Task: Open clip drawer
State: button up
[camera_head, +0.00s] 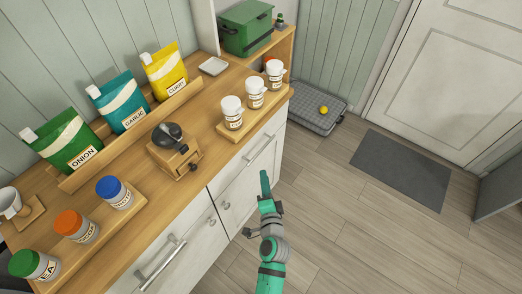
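The white cabinet under the counter has a right drawer front (240,178) with a long bar handle (262,148), and a left drawer front with another bar handle (160,264). Both fronts look closed. No mark shows which one is the clip drawer. A wooden hand grinder (175,152) on the counter also has a small drawer with a dark knob, which looks shut. My gripper (265,190) is in front of the right part of the cabinet, apart from the bar handle as far as I can see. Its fingertips are too small to read, and nothing shows held.
Pouches (120,102) stand in a wooden rack on the counter. White-lidded jars (255,93) and coloured-lid jars (75,226) stand on boards. Floor right of my arm is clear.

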aim_at(261, 149)
jog(key=shift+m, duration=0.3)
jog(key=x, duration=0.4)
jog(key=r+x, duration=0.1)
jog(key=x, duration=0.3)
jog(key=r+x, duration=0.1)
jog(key=x, duration=0.4)
jog(key=shift+w+f, duration=0.1)
jog(key=shift+w, duration=0.2)
grip_shut()
